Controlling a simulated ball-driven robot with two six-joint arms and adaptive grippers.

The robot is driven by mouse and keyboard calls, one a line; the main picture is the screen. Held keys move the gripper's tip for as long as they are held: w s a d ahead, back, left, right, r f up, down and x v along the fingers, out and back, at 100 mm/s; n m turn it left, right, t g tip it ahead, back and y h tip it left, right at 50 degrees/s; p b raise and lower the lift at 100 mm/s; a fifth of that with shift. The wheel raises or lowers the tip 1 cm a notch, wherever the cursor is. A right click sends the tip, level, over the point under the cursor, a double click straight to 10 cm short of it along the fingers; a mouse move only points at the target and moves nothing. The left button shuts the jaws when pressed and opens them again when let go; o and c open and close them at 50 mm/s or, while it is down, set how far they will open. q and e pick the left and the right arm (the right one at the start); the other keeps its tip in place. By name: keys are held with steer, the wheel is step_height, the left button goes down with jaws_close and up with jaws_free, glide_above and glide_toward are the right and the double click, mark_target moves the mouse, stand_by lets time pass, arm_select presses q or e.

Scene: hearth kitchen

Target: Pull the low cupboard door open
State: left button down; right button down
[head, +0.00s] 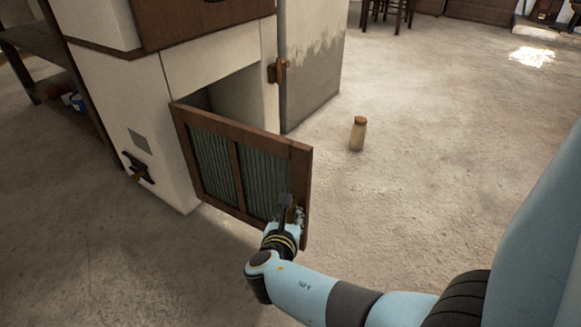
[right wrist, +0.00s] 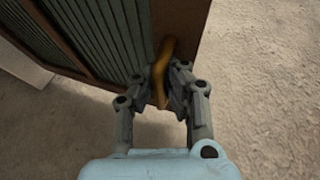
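The low cupboard door (head: 236,168) has a brown wooden frame and green ribbed panels. It stands swung outward from the pale cupboard, and the dark opening (head: 232,97) shows behind it. The door also fills the upper left of the right wrist view (right wrist: 95,40). Its brass-coloured handle (right wrist: 165,62) is upright near the door's free edge. My right gripper (head: 290,208) is at this handle. In the right wrist view, its fingers (right wrist: 168,76) close in on the handle from both sides and appear to grip it. My left gripper is not in view.
A tan jar with a lid (head: 357,135) stands on the floor right of the cupboard. A grey-and-white panel (head: 312,65) stands behind the door. A dark shelf (head: 50,50) is at the left. The floor around the door's free edge is clear.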

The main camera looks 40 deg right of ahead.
steer(key=c, duration=2)
jaws_free()
steer(key=o, duration=0.6)
